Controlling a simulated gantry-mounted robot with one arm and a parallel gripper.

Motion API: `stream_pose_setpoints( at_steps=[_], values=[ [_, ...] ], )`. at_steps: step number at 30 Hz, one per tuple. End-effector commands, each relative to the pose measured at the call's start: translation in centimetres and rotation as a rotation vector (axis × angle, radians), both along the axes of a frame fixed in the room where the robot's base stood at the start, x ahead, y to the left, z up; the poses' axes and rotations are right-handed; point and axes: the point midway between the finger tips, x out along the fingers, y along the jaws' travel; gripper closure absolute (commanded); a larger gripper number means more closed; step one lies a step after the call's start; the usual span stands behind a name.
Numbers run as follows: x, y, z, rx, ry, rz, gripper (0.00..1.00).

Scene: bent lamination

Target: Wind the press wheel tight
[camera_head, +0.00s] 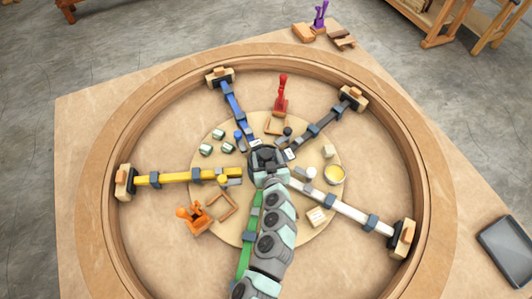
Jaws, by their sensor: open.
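A large round wooden ring (106,115) lies on a wooden table. Bar clamps in blue (233,98), dark grey (322,124), yellow (190,177), white (340,205) and green (247,235) run like spokes from the middle toward the ring. Several carry wooden blocks at their outer ends, against the ring's inner side. My arm reaches in from the bottom and covers the middle and part of the green clamp. My gripper (265,157) is open above the centre, among the clamps' inner ends. I cannot tell which part is the press wheel, or whether my gripper touches anything.
A purple tool (320,15) stands at the back. A dark tray (505,250) lies at the right.

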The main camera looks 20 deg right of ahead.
Motion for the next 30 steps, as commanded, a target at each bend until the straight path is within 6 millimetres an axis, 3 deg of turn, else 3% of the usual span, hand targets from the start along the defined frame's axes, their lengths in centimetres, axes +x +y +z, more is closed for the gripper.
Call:
stream_pose_setpoints(
  at_steps=[6,17,30],
  values=[
    [1.11,-0.29,-0.53,0.000,0.001,-0.003,0.36],
    [1.32,-0.28,-0.66,-0.001,0.001,-0.002,0.37],
    [1.32,-0.31,-0.62,-0.001,0.001,-0.002,0.73]
  ],
)
